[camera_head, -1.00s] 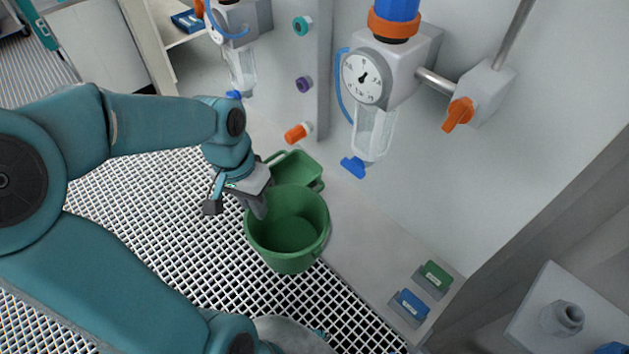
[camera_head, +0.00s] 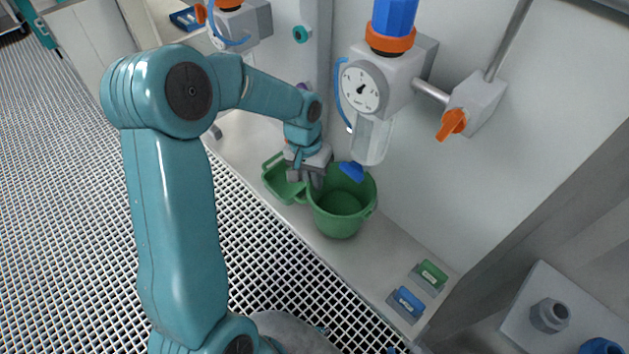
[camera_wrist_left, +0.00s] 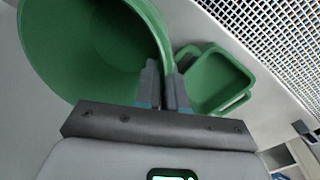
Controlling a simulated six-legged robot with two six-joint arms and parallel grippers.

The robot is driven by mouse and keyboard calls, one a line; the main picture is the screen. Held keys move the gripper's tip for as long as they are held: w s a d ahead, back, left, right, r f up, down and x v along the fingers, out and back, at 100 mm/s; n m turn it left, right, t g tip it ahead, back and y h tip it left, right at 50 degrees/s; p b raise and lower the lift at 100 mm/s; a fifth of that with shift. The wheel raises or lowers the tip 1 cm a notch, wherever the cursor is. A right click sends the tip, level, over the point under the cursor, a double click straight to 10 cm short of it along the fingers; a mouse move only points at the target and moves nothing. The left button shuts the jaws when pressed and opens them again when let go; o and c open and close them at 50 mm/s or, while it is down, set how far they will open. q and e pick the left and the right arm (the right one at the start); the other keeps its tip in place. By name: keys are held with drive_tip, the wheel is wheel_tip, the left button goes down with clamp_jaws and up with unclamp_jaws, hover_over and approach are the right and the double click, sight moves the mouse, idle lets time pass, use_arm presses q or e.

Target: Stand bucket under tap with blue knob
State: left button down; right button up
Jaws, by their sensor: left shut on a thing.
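The green bucket (camera_head: 345,218) is upright over the pale ledge, below and close to the blue knob (camera_head: 351,172) of the tap under the clear bowl (camera_head: 374,142). The knob overlaps the bucket's back rim in the head view. I cannot tell whether the bucket's base touches the ledge. My left gripper (camera_head: 314,184) is shut on the bucket's left rim. In the left wrist view my fingers (camera_wrist_left: 166,82) pinch the wall of the bucket (camera_wrist_left: 95,45). My right gripper is not in view.
A green rectangular tub (camera_head: 277,181) sits on the ledge (camera_head: 385,248) just left of the bucket. A gauge (camera_head: 361,88) and an orange valve handle (camera_head: 451,124) are above. Green (camera_head: 431,274) and blue (camera_head: 407,302) blocks lie at the ledge's right end.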

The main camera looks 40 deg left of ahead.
use_arm(q)
drive_tip(key=shift+f, duration=0.75)
drive_tip(key=shift+w+f, duration=0.15)
drive_tip(key=shift+w, duration=0.1)
drive_tip(key=shift+f, duration=0.1)
drive_tip(key=shift+f, duration=0.15)
drive_tip(key=c, duration=1.2)
unclamp_jaws()
